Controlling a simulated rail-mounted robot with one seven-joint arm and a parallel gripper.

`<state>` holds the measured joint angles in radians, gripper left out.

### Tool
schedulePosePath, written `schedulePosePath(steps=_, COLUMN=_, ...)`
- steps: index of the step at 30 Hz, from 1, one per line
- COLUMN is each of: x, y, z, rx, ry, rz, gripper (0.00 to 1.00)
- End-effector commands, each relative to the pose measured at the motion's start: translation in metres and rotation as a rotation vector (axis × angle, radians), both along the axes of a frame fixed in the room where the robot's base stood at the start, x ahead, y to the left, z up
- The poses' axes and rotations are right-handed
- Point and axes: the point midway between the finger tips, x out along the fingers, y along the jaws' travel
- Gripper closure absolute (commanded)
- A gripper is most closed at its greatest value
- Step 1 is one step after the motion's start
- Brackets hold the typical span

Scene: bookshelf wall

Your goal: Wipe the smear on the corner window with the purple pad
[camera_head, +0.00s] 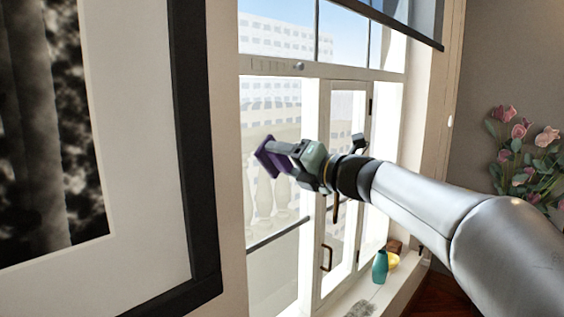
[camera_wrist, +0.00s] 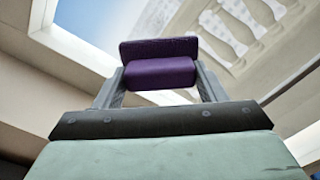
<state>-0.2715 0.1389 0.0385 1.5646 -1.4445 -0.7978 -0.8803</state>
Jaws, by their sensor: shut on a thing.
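The purple pad (camera_head: 270,157) is held at the end of my gripper (camera_head: 285,152), in front of the left pane of the corner window (camera_head: 270,205). In the wrist view the purple pad (camera_wrist: 159,72) sits between the two grey fingers of my gripper (camera_wrist: 160,85), which are shut on its block. The pad's wide face points toward the window. I cannot tell whether it touches the glass. No smear stands out on the glass in either view; pale buildings and a balustrade show through it.
A large black-framed picture (camera_head: 190,150) fills the left side. Pink flowers (camera_head: 525,150) stand at the right. A dark blind (camera_head: 410,18) hangs at the top.

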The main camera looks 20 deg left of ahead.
Motion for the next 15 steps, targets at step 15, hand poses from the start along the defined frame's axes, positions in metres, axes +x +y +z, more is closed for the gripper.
schedulePosePath(steps=15, x=-0.01, y=-0.021, z=-0.001, rx=0.001, ry=-0.002, rz=-0.002, gripper=0.64)
